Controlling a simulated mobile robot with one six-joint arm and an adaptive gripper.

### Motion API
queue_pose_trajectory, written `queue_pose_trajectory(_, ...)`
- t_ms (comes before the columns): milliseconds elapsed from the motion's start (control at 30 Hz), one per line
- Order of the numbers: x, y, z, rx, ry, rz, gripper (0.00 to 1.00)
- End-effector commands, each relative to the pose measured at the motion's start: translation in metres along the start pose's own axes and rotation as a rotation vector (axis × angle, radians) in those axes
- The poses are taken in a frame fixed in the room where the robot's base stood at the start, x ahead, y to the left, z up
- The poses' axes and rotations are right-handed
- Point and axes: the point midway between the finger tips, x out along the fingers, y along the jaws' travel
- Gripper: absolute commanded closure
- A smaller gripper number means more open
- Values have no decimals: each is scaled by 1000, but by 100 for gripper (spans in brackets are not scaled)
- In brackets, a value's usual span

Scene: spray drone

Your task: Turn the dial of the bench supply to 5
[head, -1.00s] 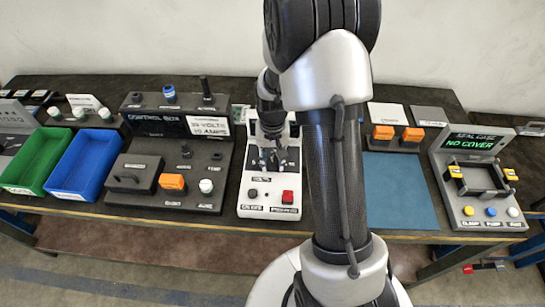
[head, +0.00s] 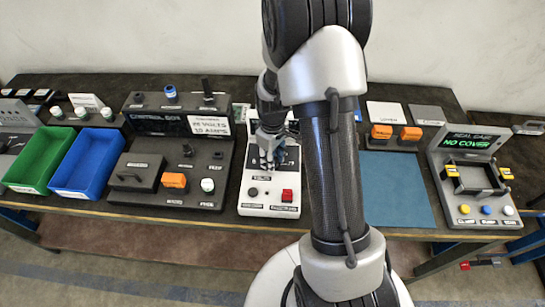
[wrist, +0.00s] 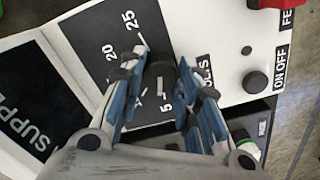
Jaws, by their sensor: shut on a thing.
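The bench supply (head: 270,210) is a white box with a black scale panel, near the middle of the bench in the head view. Its panel (wrist: 95,45) shows in the wrist view with the numbers 20, 25 and 5 readable; other marks are hidden by the fingers. The dark dial (wrist: 160,75) stands between my blue-padded fingertips. My gripper (wrist: 162,66) is shut on the dial; it also shows above the panel in the head view (head: 269,155). I cannot tell which number the dial points to.
On the supply's front are a round black knob (wrist: 255,82) and a red switch (head: 287,195). The control box (head: 150,190) stands close on the left. A blue mat (head: 395,195) lies to the right, clear of objects.

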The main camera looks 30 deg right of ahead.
Motion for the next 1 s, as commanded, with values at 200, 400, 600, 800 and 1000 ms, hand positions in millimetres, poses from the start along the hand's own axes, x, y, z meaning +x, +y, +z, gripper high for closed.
queue_pose_trajectory(200, 0, 0, 0, -112, 1, 1, 94)
queue_pose_trajectory(400, 0, 0, 0, -166, 1, 1, 94)
queue_pose_trajectory(600, 0, 0, 0, -184, 1, 1, 94)
queue_pose_trajectory(800, 0, 0, 0, -184, 1, 1, 94)
queue_pose_trajectory(1000, 0, 0, 0, -184, 1, 1, 65)
